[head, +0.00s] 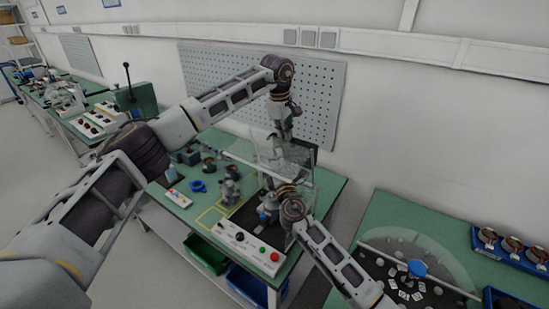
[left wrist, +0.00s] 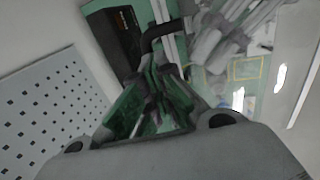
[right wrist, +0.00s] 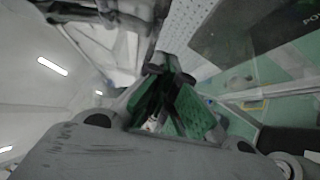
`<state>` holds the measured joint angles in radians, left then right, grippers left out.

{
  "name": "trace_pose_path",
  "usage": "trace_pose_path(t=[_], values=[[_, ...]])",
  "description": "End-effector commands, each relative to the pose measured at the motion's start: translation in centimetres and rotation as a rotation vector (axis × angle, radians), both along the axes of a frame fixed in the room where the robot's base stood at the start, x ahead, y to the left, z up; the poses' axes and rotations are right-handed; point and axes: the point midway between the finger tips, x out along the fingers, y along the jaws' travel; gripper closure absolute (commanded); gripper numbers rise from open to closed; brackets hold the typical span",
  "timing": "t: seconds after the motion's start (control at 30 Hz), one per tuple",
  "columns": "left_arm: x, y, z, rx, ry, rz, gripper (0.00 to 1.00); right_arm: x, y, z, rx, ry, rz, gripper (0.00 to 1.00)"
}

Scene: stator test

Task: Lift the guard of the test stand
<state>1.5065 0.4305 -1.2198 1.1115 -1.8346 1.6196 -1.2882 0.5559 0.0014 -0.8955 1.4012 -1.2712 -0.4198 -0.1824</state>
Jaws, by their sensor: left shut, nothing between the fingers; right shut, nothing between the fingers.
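The test stand stands on the green bench in the head view, with a clear guard (head: 265,148) at its back, partly hidden by my arms. I cannot tell how far the guard is tilted. My left gripper (head: 286,134) points down beside the guard's upper part. In the left wrist view its fingers (left wrist: 160,75) are shut and empty, close to a bent black bar (left wrist: 158,35); contact is unclear. My right gripper (head: 284,187) is low at the stand's right side. Its fingers (right wrist: 165,75) are shut and empty in the right wrist view.
A white control box (head: 247,245) with coloured buttons lies at the bench front. Small parts, including a blue one (head: 198,186), lie on the left. A pegboard (head: 325,95) is behind. Another green bench with a round clear-covered feeder (head: 418,270) is at right.

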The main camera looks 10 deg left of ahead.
Motion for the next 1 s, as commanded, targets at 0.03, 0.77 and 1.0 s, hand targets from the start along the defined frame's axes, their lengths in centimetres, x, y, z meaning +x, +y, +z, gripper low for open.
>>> trace_pose_path(t=[0.03,0.77,1.0], values=[[-0.68,-0.04,-2.22,0.014,0.041,-0.003,0.95,0.65,-0.76,0.44,0.004,-0.006,-0.017,1.00],[-0.62,0.22,-2.22,0.015,0.041,0.000,0.68,0.72,-0.85,0.46,0.003,-0.007,-0.020,1.00],[-0.63,0.22,-2.20,0.014,0.042,0.000,0.68,0.77,-0.90,0.45,0.002,-0.007,-0.021,1.00]])
